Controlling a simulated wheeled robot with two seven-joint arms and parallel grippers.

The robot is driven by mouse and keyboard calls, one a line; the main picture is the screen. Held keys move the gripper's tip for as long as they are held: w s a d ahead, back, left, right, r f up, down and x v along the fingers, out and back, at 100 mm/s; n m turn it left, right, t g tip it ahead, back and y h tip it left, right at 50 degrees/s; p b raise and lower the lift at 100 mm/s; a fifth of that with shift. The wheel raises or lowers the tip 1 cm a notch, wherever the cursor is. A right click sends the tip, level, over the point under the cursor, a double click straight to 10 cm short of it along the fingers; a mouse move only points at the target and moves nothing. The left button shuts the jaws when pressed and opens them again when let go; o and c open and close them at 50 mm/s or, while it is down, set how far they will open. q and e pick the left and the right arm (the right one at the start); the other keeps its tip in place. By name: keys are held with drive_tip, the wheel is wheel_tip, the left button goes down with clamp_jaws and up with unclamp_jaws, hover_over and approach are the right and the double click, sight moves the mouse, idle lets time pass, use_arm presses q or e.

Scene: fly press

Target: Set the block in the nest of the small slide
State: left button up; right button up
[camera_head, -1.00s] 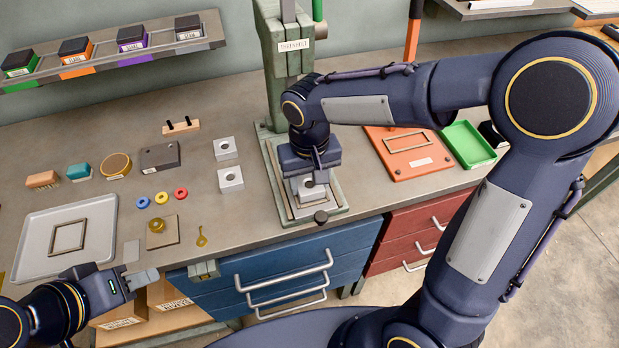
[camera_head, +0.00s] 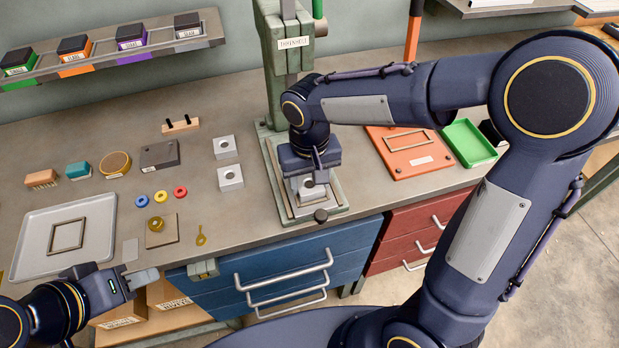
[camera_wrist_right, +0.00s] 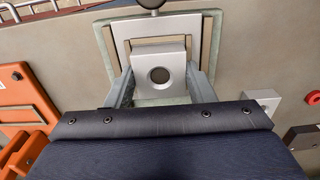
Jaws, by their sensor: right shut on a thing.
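The block (camera_wrist_right: 158,68) is a pale grey cube with a round hole in its face. My right gripper (camera_wrist_right: 160,90) is shut on it, with one finger on each side. In the head view the block (camera_head: 312,191) shows below the right gripper (camera_head: 311,178), over the small slide (camera_head: 301,211) at the base of the press. The slide's pale frame (camera_wrist_right: 122,52) surrounds the block's far end in the wrist view. I cannot tell whether the block rests fully in the nest. My left gripper (camera_head: 143,279) is away at the lower left, off the bench front, its jaws unclear.
The green press column (camera_head: 283,65) rises behind the slide. Two similar grey blocks (camera_head: 230,178) stand left of the press. An orange plate (camera_head: 408,152) and a green tray (camera_head: 467,143) lie to the right. A grey tray (camera_head: 90,222) lies at the left.

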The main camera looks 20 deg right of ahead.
sight(311, 185)
drive_tip(key=o, duration=1.2)
drive_tip(key=shift+c, duration=0.2)
wheel_tip(311, 185, up, 8)
drive_tip(key=shift+f, duration=0.1)
drive_tip(key=shift+d, duration=0.1)
drive_tip(key=s+d+m+t+y, duration=0.1)
drive_tip(key=s+d, duration=0.3)
drive_tip(key=s, duration=0.4)
drive_tip(key=s+d+f+m+t+y, duration=0.1)
drive_tip(key=s+d+t, duration=0.3)
drive_tip(key=s, duration=0.4)
drive_tip(key=shift+d+f+t+y, duration=0.3)
drive_tip(key=shift+d+y, duration=0.2)
drive_tip(key=shift+y, duration=0.4)
